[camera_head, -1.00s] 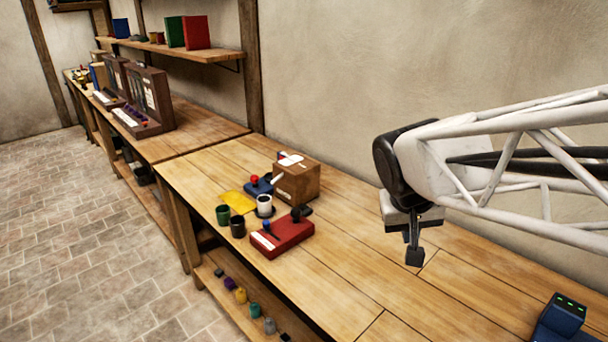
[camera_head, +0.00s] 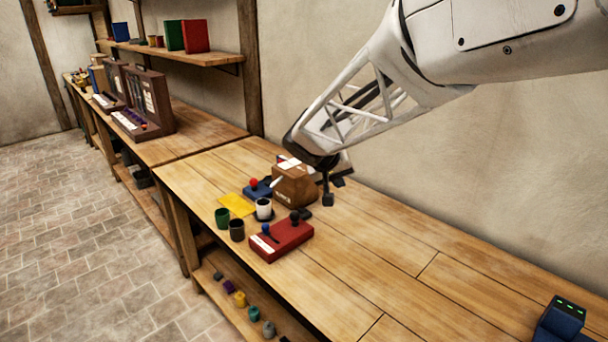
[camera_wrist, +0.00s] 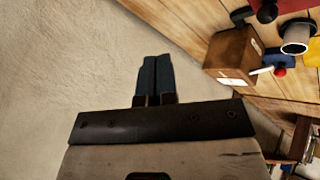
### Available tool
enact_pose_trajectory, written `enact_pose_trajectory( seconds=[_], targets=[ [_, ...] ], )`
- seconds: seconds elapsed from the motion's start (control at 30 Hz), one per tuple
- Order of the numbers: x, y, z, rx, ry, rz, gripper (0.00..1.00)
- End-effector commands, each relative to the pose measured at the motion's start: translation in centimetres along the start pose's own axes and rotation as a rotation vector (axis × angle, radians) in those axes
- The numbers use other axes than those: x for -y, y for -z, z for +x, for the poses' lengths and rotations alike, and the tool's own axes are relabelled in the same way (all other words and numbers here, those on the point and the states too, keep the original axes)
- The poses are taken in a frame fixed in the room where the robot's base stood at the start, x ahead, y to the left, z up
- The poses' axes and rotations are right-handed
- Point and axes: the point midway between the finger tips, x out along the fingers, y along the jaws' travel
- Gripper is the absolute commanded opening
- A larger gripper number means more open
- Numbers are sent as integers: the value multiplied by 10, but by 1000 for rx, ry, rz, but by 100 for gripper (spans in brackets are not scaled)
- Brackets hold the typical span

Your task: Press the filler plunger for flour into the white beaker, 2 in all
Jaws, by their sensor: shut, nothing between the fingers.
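The white beaker (camera_head: 264,207) stands upright on a small dark base beside a brown box (camera_head: 296,186) with a pale label on top and a white spout-like part pointing toward the beaker. A blue unit with a red knob (camera_head: 254,183) sits just behind the beaker. I cannot tell which part is the flour plunger. My gripper (camera_head: 328,199) hangs above the bench, right of the brown box and apart from it. In the wrist view its fingers (camera_wrist: 154,78) are together and empty; the brown box (camera_wrist: 231,52) and white beaker (camera_wrist: 296,38) show at the upper right.
A red box (camera_head: 282,241) with blue and black knobs stands in front of the beaker. A green cup (camera_head: 222,217), a dark cup (camera_head: 237,230) and a yellow sheet (camera_head: 236,205) lie left. The bench's right middle is clear; a blue device (camera_head: 560,320) stands at its near end.

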Motion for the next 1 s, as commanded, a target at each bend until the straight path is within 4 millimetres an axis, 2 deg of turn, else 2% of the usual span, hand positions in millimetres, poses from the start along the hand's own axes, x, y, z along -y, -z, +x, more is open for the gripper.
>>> enact_pose_trajectory(
  seconds=[0.3, 0.6, 0.8, 1.0],
  targets=[
    [69, 60, 30, -93, -36, -41, 0],
    [124, 97, 50, -169, -51, -67, 0],
    [140, 106, 56, -190, -52, -74, 0],
    [142, 108, 56, -193, -52, -74, 0]
  ],
)
